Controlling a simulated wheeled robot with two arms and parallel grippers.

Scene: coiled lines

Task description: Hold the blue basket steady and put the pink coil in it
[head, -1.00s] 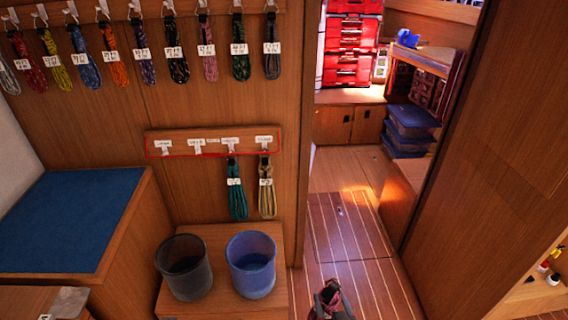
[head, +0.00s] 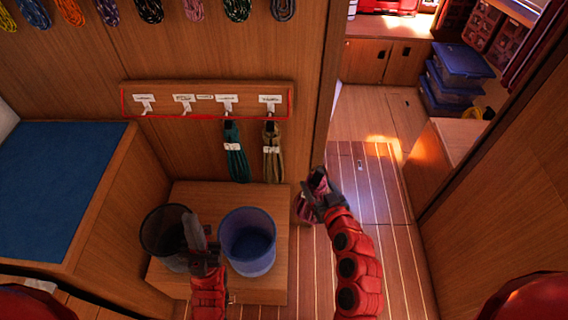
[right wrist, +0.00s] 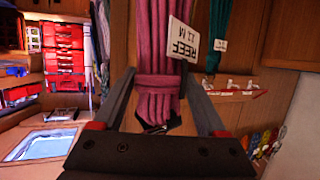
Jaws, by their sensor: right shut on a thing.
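The blue basket (head: 248,256) is an open tub standing upright on a low wooden box. The pink coil (head: 305,208) is in my right gripper (head: 318,196), to the right of the basket and above the floor. In the right wrist view the pink coil (right wrist: 158,95) lies between the fingers (right wrist: 160,110), with a white tag reading REEF 11 M upside down. My left gripper (head: 196,236) is at the blue basket's left side, between it and a dark basket. Its finger gap is not clear, nor whether it touches the blue rim.
The dark basket (head: 163,240) stands close left of the blue one on the wooden box (head: 215,199). A teal coil (head: 236,160) and an olive coil (head: 272,155) hang from a hook rail (head: 170,92) behind. A blue-topped bench (head: 60,195) is left; floor is open right.

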